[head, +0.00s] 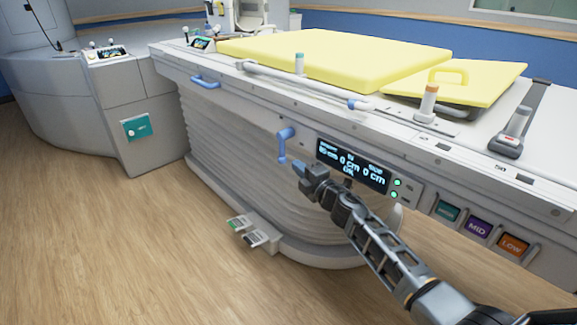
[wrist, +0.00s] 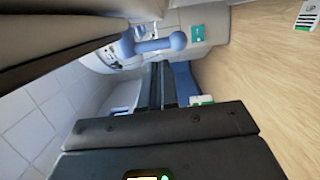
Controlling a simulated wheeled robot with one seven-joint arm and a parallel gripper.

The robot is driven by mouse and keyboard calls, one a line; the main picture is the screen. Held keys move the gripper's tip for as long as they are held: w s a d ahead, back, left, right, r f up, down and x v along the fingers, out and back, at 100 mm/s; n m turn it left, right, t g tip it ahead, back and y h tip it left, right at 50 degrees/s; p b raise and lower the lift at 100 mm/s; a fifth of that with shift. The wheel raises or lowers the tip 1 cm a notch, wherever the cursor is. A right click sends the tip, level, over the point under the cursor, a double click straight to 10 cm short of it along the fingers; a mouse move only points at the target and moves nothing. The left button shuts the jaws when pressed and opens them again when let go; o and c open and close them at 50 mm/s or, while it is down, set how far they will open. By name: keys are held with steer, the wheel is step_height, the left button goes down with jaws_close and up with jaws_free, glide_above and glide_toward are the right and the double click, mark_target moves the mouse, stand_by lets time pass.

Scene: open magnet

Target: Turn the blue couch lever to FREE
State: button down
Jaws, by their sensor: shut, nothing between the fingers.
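The blue couch lever (head: 283,146) is mounted on the near side of the couch, left of the display. Its arm hangs down and ends in a round knob. In the wrist view the lever (wrist: 155,45) lies across the picture just beyond the fingertips, with its knob to the right. My gripper (head: 299,168) is shut and empty, just right of and below the knob in the head view. In the wrist view my gripper (wrist: 160,70) points toward the lever, and I cannot tell whether it touches it. No FREE marking is readable.
The display (head: 352,165) sits right of the lever. Teal, purple and orange buttons (head: 479,228) are farther right. A blue handle (head: 205,82) is up left on the couch side. A foot pedal unit (head: 250,233) is near the floor. The wooden floor (head: 130,240) to the left is clear.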

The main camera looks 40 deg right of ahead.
mark_target(283, 154)
steer(key=w+b, duration=0.2)
steer(key=w, duration=0.3)
steer(key=shift+d+f+b, duration=0.15)
steer(key=shift+d+b, duration=0.25)
steer(key=shift+w+d+r, duration=0.15)
steer(key=shift+w+r, duration=0.05)
steer(key=shift+w, duration=0.35)
steer(key=shift+f+b, duration=0.2)
steer(key=shift+b, duration=0.45)
